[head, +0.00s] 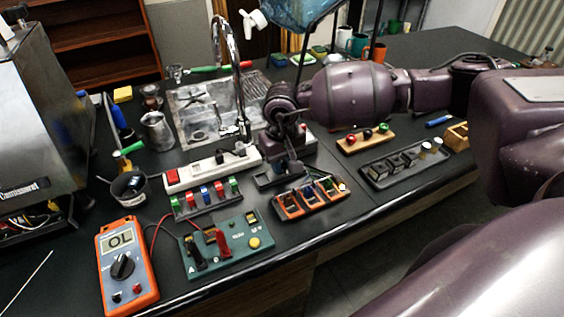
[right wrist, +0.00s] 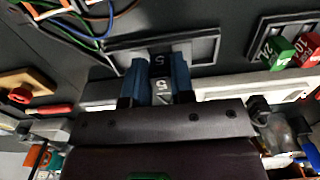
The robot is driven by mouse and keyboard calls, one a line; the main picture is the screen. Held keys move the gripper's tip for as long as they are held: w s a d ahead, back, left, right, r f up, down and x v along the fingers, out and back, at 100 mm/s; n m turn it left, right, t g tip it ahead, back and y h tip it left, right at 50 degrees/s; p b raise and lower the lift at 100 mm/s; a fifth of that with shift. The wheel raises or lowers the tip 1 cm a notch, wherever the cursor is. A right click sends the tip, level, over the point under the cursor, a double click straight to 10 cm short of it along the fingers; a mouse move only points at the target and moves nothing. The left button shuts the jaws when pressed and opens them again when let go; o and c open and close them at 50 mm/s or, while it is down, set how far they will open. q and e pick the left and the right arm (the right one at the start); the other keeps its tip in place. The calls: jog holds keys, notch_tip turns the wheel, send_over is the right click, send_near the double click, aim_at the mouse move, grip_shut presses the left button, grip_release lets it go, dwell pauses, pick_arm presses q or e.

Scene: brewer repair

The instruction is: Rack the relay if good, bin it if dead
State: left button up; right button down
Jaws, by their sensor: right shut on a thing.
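My right gripper (head: 290,162) is shut on a small dark block with a pale marked face, apparently the relay (right wrist: 160,93); its fingers hide much of it. In the right wrist view the two blue fingers (right wrist: 158,85) grip it from both sides. It is over or in a small black tray (head: 265,182); I cannot tell whether it touches the tray. The green test board (head: 237,262) has a black and a red piece on it and a yellow button. The orange multimeter (head: 113,281) reads OL. My left gripper is not in view.
An orange sectioned tray (head: 290,209), a rack of coloured fuses (head: 178,209) and a white power strip (head: 192,175) crowd the gripper. A long black tray (head: 377,176) holds dark blocks at right. A tap (head: 242,75) rises behind. The counter's front edge is near.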

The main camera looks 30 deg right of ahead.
dwell(0.3)
jog(key=shift+f, duration=0.15)
jog(key=shift+f+b, duration=0.25)
jog(key=shift+b, duration=0.25)
dwell(0.6)
jog(key=shift+f, duration=0.15)
dwell(0.5)
jog(key=shift+b, duration=0.35)
dwell(0.4)
